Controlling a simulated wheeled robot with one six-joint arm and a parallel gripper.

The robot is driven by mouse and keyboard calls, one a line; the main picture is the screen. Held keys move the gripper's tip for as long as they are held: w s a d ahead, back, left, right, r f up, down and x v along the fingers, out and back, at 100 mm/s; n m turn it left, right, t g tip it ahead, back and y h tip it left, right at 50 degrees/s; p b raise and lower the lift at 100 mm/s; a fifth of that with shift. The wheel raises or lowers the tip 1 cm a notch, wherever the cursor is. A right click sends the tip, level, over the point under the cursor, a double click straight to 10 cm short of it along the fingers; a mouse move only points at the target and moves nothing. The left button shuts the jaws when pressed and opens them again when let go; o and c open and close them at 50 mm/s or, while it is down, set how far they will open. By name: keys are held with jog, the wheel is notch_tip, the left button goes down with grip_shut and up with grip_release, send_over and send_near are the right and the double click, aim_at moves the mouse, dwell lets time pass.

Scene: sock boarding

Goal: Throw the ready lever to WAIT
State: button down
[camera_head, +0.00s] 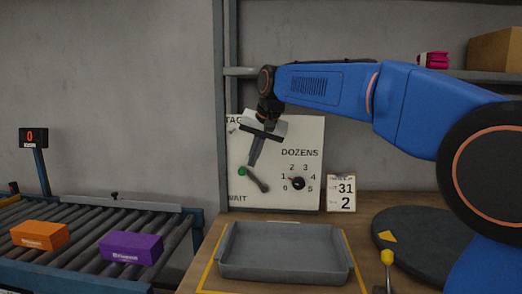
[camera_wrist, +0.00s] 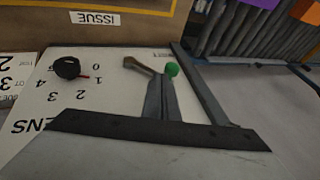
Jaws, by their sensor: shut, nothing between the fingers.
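The ready lever (camera_head: 257,182) is a grey-brown arm with a green knob (camera_head: 242,171) on the white panel (camera_head: 305,150). It slants up-left to the knob, at a height between the partly hidden top label and the WAIT label (camera_head: 237,198). My gripper (camera_head: 251,166) is shut and empty, pointing down with its tips close beside the knob. In the wrist view, the green knob (camera_wrist: 172,70) shows just beside the fingertips (camera_wrist: 159,78), and the lever arm (camera_wrist: 139,66) runs off to the left. I cannot tell whether the fingers touch the knob.
The black DOZENS dial (camera_head: 298,183) sits right of the lever, with a clipboard (camera_head: 341,190) beyond. A grey tray (camera_head: 285,276) stands below on the bench. A roller conveyor at left carries an orange box (camera_head: 40,235) and a purple box (camera_head: 131,247). A dark round plate (camera_head: 430,236) lies at right.

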jog(key=shift+w+a+f, duration=0.15)
jog(key=shift+a+f, duration=0.25)
jog(key=shift+a, duration=0.15)
jog(key=shift+w+a+f, duration=0.15)
jog(key=shift+a+f, duration=0.2)
jog(key=shift+a, duration=0.35)
jog(key=shift+w+a+f, duration=0.15)
jog(key=shift+a+f, duration=0.15)
jog(key=shift+a, duration=0.35)
jog(key=shift+d, duration=0.1)
jog(key=shift+s+d+r, duration=0.1)
jog(key=shift+d+r, duration=0.1)
jog(key=shift+r, duration=0.05)
notch_tip(320, 180, up, 12)
send_over(241, 168)
jog(key=s+d, duration=0.3)
jog(key=s, duration=0.2)
jog(key=shift+s+d+f, duration=0.1)
jog(key=shift+d+f, duration=0.05)
jog(key=shift+d, duration=0.05)
